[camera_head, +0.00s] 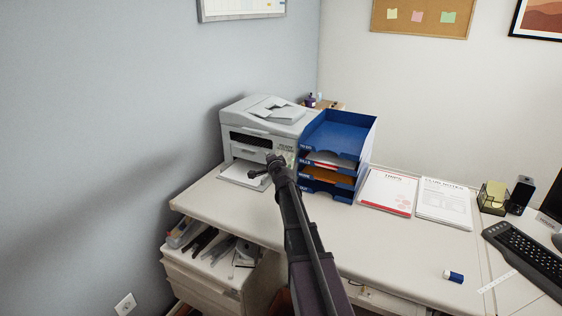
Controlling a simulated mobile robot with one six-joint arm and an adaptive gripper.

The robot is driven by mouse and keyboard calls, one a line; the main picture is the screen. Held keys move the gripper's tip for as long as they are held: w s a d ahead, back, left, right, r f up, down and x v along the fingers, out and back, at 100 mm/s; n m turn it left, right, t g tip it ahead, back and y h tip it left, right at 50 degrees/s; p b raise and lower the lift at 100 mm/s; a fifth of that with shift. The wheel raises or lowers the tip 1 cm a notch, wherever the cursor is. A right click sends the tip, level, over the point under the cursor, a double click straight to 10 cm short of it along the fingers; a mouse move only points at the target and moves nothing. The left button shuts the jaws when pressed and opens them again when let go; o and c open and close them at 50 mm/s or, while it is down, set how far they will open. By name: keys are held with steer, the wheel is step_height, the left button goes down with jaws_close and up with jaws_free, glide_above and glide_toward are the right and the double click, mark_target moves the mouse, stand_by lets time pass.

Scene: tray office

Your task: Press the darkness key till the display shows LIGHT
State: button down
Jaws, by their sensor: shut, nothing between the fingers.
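A light grey printer-copier (240,124) stands at the back left of the desk, against the wall. Its front right panel carries a small display (286,147) with dark lettering too small to read for certain. The darkness key cannot be made out; my gripper and arm cover part of that panel. My gripper (262,174) is shut and empty, in front of the printer's lower right front. I cannot tell whether it touches the printer.
A stack of blue letter trays (352,128) stands close to the printer's right. Paper sheets (388,190), a keyboard (525,255) and a blue-and-white eraser (453,276) lie further right. An open drawer (205,285) is below left. The desk's front middle is clear.

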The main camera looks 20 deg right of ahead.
mark_target(279, 151)
steer(key=shift+w+d+m, duration=0.1)
steer(key=shift+d+m, duration=0.2)
steer(key=shift+d, duration=0.1)
steer(key=shift+d, duration=0.1)
steer(key=shift+w+d+f+b, duration=0.6)
steer(key=shift+w+d, duration=0.2)
steer(key=shift+d, duration=0.2)
steer(key=shift+w+d+f+b, duration=0.6)
steer(key=shift+w+d, duration=0.25)
steer(key=shift+d, duration=0.2)
steer(key=shift+w+d+f+b, duration=0.6)
steer(key=shift+w+d, duration=0.2)
steer(key=shift+d, duration=0.2)
steer(key=shift+w+d+f+b, duration=0.3)
steer(key=shift+w+d, duration=0.15)
steer(key=shift+d, duration=0.15)
stand_by(1.0)
steer(key=shift+s+a+r, duration=0.1)
steer(key=shift+s+a+r+p, duration=0.25)
steer(key=shift+s+a+p, duration=0.1)
steer(key=shift+a, duration=0.1)
stand_by(0.5)
steer(key=shift+s+a+r+p, duration=0.5)
steer(key=shift+s+a, duration=0.2)
steer(key=shift+a, duration=0.2)
steer(key=shift+s+a+r+p, duration=0.5)
steer(key=shift+s+a, duration=0.2)
steer(key=shift+a, duration=0.2)
